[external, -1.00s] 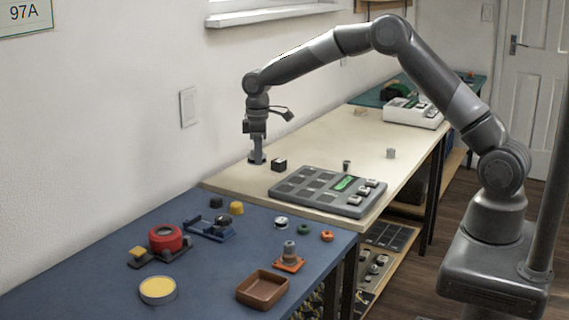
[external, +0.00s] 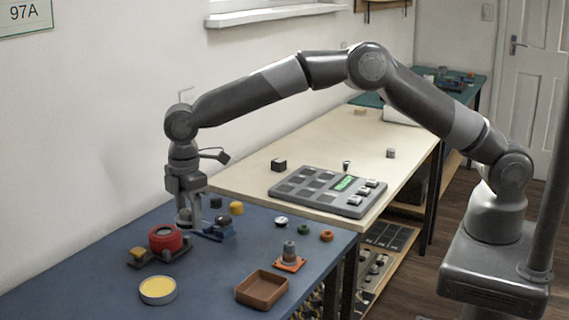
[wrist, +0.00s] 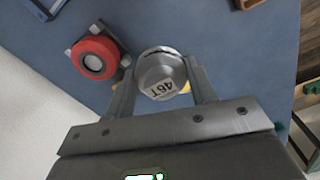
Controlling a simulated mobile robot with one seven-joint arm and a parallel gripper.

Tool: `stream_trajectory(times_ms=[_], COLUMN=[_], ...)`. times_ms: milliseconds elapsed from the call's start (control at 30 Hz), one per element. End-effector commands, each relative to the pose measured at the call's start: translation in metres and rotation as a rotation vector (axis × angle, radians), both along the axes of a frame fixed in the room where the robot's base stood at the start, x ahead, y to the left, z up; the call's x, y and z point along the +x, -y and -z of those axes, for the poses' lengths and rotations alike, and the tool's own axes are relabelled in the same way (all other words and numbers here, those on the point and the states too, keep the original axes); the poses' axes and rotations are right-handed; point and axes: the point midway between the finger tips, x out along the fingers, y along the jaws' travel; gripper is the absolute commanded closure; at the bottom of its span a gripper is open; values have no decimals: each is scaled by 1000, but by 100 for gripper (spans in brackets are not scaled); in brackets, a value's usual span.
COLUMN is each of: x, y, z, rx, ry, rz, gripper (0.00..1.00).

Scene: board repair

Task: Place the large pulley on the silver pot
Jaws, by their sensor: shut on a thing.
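My gripper (external: 189,218) is above the back of the blue bench, between the red round part and the blue fixture. In the wrist view my gripper (wrist: 160,78) is shut on a grey round pulley (wrist: 161,73) marked "46T", one finger on each side. The pulley (external: 185,215) is small and partly hidden in the external view. A round pot with a silver-grey wall and yellow top (external: 158,291) stands on the blue bench, nearer the camera than my gripper and apart from the pulley.
The red round part (external: 165,238) sits on a dark holder near my gripper; it also shows in the wrist view (wrist: 95,58). The blue fixture (external: 217,231) is just right. A brown tray (external: 262,289) and an orange base with a grey post (external: 289,259) stand at the front right.

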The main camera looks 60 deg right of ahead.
Motion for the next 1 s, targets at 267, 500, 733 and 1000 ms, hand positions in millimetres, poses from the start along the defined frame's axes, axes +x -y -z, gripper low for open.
stream_trajectory(times_ms=[267,500,733,1000], x=[-11,-17,-19,-19], y=[-58,-99,-111,-111], z=[36,61,69,103], rx=[0,0,-1,0], ry=[-2,-1,-1,-2], rz=[-6,-3,-2,-2], gripper=[71,71,71,71])
